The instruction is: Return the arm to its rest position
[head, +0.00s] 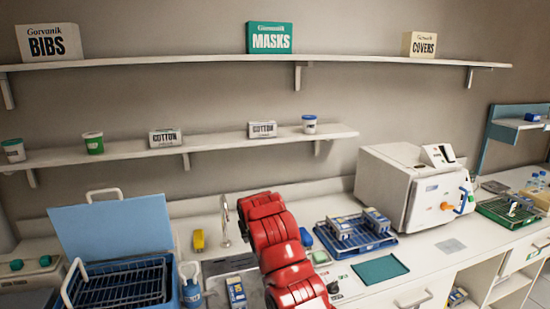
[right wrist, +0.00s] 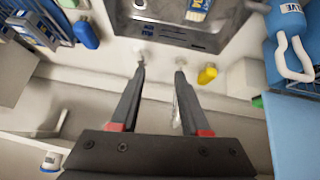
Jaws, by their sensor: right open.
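My red right arm (head: 280,250) rises from the bottom middle of the head view, over the counter in front of the sink area. Its gripper is hidden behind the arm links there. In the right wrist view my right gripper (right wrist: 160,68) is open, its two dark fingers apart with nothing seen held between them. The fingers point toward the counter's back strip beside the sink (right wrist: 150,32). My left gripper is not in view.
A blue bin (head: 180,265) with a raised lid stands left of the arm. A blue tray (head: 345,250) and a white sterilizer (head: 385,190) stand to the right. A yellow item (head: 198,240) is near the faucet (head: 224,215). A lower shelf (head: 225,144) runs behind.

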